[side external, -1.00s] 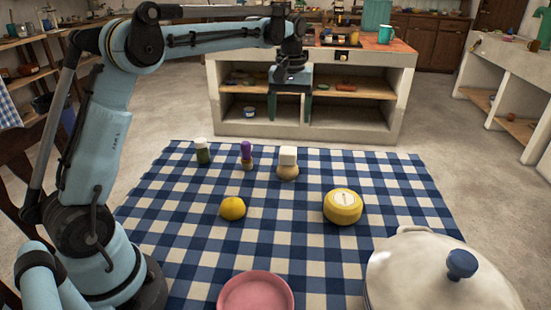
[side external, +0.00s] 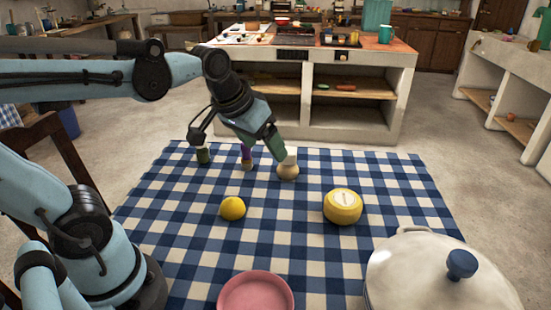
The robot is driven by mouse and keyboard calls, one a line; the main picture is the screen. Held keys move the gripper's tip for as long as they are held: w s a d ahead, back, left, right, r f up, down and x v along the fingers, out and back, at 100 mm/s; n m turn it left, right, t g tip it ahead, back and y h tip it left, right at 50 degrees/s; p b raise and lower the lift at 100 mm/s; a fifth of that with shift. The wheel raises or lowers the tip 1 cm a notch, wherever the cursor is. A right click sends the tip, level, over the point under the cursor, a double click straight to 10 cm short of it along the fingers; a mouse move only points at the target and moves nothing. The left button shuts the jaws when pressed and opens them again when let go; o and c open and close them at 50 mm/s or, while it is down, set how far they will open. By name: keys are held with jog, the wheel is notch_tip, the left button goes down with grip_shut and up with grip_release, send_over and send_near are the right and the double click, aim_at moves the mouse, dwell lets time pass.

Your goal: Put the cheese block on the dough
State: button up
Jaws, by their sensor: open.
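A small white block (side external: 291,157), which looks like the cheese block, sits on top of a rounded tan lump (side external: 288,172), which looks like the dough, near the far edge of the checked cloth. My gripper (side external: 238,146) is tilted, open and empty, just left of them. Its right finger, dark green, overlaps the block's left side in the picture; I cannot tell whether it touches. A purple-topped item (side external: 248,157) shows between the fingers, partly hidden.
A lemon (side external: 233,208), a round yellow cheese-like piece with a label (side external: 343,206), a pink bowl (side external: 256,292) and a white lidded pot (side external: 435,275) are nearer. The cloth's centre is clear.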

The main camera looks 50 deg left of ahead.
jog(key=s+f, duration=0.1)
jog(key=s+d+f+m+t, duration=0.1)
jog(key=s+f+m, duration=0.1)
jog(key=s, duration=0.1)
jog(key=shift+d+f+t, duration=0.25)
jog(key=shift+f+t, duration=0.05)
jog(key=shift+f, duration=0.05)
